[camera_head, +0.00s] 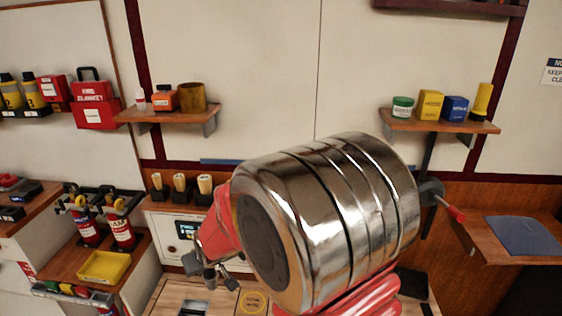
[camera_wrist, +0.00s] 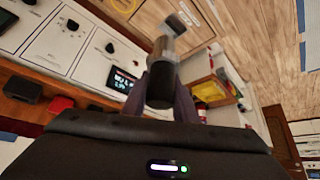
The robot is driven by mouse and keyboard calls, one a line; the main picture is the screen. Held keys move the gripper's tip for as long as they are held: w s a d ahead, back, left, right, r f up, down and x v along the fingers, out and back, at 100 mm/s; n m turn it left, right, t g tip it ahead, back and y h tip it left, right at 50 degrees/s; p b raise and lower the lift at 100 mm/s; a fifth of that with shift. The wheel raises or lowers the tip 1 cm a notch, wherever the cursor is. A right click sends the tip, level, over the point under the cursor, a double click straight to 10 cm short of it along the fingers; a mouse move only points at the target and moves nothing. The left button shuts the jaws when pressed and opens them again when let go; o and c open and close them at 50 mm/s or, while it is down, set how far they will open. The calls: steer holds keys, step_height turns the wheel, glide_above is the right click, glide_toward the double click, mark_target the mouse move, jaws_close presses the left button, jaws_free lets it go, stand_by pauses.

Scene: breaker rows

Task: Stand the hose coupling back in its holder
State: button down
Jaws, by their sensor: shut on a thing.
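My gripper (camera_head: 212,272) is small in the head view, above the wooden bench top (camera_head: 168,290), left of my large chrome arm link. In the wrist view, its dark fingers (camera_wrist: 172,92) are shut on the hose coupling (camera_wrist: 160,84), a short cylinder with a black near end and a metallic far part. In the head view I cannot clearly tell the coupling from the fingers. A grey block with a pale top (camera_wrist: 178,24) lies beyond the coupling in the wrist view; it may be the holder, but I cannot tell. The coupling looks apart from the bench.
A white panel with a dark screen (camera_head: 187,230) stands behind the bench. Several wooden-handled tools (camera_head: 180,185) stand in black cups above it. A yellow tray (camera_head: 104,266) and red extinguishers (camera_head: 88,222) are at left. My arm hides much of the bench's right side.

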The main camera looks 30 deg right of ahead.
steer(key=shift+d, duration=0.25)
steer(key=w+d+r+m+h, duration=0.1)
steer(key=w+d+r, duration=0.3)
steer(key=w+d, duration=0.45)
steer(key=w+d+r+m, duration=0.1)
steer(key=w+d+r, duration=0.2)
steer(key=d, duration=0.6)
steer(key=w+d+r+m+h, duration=0.1)
steer(key=w+d+r, duration=0.2)
steer(key=d, duration=0.6)
steer(key=w+d+r, duration=0.3)
steer(key=w+d, duration=0.2)
steer(key=d, duration=0.5)
steer(key=shift+w+m, duration=0.3)
steer(key=shift+m, duration=0.1)
steer(key=shift+f, duration=2.95)
steer(key=shift+f, duration=2.3)
